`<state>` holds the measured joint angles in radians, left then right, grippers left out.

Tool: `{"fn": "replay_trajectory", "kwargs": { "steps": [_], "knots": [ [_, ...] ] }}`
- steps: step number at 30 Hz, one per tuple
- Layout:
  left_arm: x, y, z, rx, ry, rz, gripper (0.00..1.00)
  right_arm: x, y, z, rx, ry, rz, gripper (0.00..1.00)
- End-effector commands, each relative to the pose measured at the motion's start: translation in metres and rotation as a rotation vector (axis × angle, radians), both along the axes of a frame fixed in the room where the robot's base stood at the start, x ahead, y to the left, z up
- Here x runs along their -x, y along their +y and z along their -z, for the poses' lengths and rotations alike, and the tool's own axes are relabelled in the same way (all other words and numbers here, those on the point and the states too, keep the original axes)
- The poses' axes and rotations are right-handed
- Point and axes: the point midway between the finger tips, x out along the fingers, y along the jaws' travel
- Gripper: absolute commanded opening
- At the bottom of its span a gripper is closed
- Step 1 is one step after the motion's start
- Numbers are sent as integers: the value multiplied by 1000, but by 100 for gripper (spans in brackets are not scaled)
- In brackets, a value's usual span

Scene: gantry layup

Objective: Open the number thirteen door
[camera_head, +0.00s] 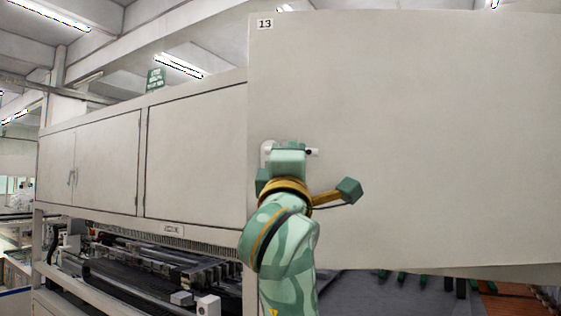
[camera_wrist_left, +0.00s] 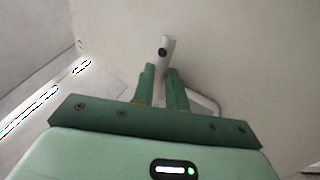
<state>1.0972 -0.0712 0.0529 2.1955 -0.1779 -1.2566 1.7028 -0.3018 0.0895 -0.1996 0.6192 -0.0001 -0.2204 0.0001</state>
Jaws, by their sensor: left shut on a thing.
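The number thirteen door (camera_head: 420,130) is a large pale grey panel with a small "13" label (camera_head: 265,23) at its top left corner. Its left edge stands out in front of the cabinet face, so it looks swung partly open. Its pale lever handle (camera_head: 313,152) is near the left edge. My green left gripper (camera_head: 289,151) is shut on the handle; the gripper body hides part of it. In the left wrist view the handle (camera_wrist_left: 167,46) sticks out beyond the two fingers (camera_wrist_left: 163,88). My right gripper is not in view.
Closed grey cabinet doors (camera_head: 195,150) line the cabinet to the left. Below them is open machinery (camera_head: 140,265) with dark rails. A green sign (camera_head: 156,79) stands on top. Dark floor and green parts (camera_head: 400,277) show under the door.

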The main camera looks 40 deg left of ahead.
Motion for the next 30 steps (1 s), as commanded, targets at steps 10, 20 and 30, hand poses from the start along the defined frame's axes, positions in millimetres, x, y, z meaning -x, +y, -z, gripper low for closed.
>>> {"fn": "replay_trajectory", "kwargs": {
  "steps": [10, 20, 30],
  "knots": [
    [2, -6, -2, -4, -1, -7, 0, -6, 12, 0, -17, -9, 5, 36],
    [2, -6, -1, -3, -1, -7, 36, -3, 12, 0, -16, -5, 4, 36],
    [24, -22, 22, 1, -2, -1, 36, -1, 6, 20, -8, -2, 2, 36]
  ]
}}
